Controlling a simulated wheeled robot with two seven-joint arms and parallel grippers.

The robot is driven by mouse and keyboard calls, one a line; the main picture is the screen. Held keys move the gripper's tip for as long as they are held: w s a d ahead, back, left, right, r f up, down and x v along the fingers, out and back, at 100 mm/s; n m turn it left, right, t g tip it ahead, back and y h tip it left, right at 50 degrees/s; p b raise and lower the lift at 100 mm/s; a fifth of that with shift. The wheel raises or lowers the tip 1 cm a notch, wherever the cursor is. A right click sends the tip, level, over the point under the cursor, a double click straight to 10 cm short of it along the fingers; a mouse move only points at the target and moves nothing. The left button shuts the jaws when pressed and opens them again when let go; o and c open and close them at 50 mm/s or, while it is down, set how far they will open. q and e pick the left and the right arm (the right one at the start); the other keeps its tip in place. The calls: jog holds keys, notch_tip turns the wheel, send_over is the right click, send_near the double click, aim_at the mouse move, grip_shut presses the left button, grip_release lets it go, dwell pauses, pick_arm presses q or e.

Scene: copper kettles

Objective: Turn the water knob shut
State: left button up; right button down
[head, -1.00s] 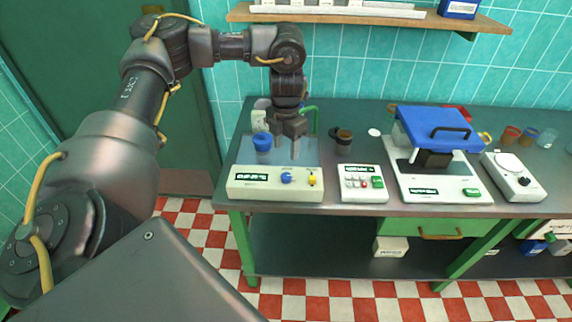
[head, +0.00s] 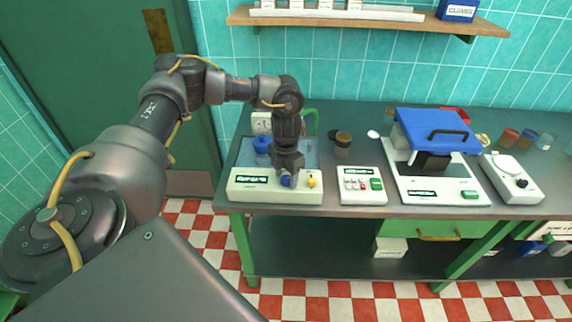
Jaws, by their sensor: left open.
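A white device (head: 240,188) with a black label strip stands at the left end of the bench. On its front panel are a blue knob (head: 285,181) and a yellow knob (head: 311,181); neither is labelled legibly as water. My left gripper (head: 287,178) points down at the blue knob, with its open fingers at the knob and partly covering it. I cannot tell whether the fingers touch it. A blue cup-like part (head: 262,145) sits on the device's top, behind the gripper. My right gripper is not in view.
A small keypad box (head: 362,196), a machine with a blue lid (head: 437,130) and a white scale-like unit (head: 512,180) stand to the right. A dark brown jar (head: 343,146) is behind the keypad box. A shelf (head: 370,22) hangs above.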

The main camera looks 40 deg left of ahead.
pick_arm(q)
jog(key=c, duration=1)
jog(key=shift+o, duration=0.2)
jog(key=shift+n, duration=0.4)
jog(key=n+p, duration=0.2)
jog(key=n, duration=0.1)
jog(key=shift+r+n, duration=0.1)
jog(key=shift+n, duration=0.3)
jog(key=n+p, duration=0.3)
jog(key=n, duration=0.1)
jog(key=shift+n, duration=0.3)
jog(key=n+p, duration=0.4)
jog(key=n, duration=0.2)
jog(key=shift+n+p, duration=1.25)
jog(key=shift+n, duration=0.15)
